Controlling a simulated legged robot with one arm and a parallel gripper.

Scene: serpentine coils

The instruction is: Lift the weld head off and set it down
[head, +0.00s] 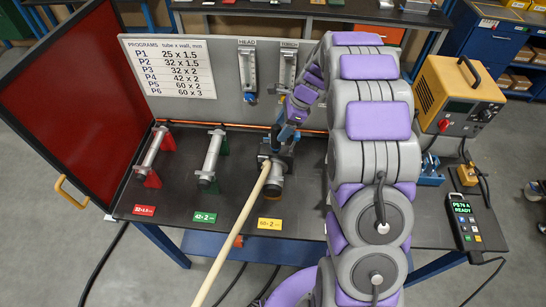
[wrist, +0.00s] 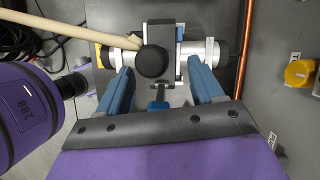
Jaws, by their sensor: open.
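The weld head (head: 275,160) is a dark block around the silver tube behind the yellow 60 x 2 label. In the wrist view the weld head (wrist: 160,38) shows black and silver, with a round black knob facing me. A beige pole or hose (head: 233,230) runs from it toward the front edge. My gripper (wrist: 160,78) is open; its two blue fingers point at the tube, one on either side of the weld head, apart from it. In the head view my gripper (head: 284,136) is just behind and above it, partly hidden. Contact cannot be told.
Two more tubes stand on red (head: 152,155) and green (head: 211,158) supports to the left. A control pendant (head: 463,220) and a yellow power unit (head: 455,95) are at right. A red screen (head: 60,90) borders the left. Bare bench top (head: 185,185) lies between the tubes.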

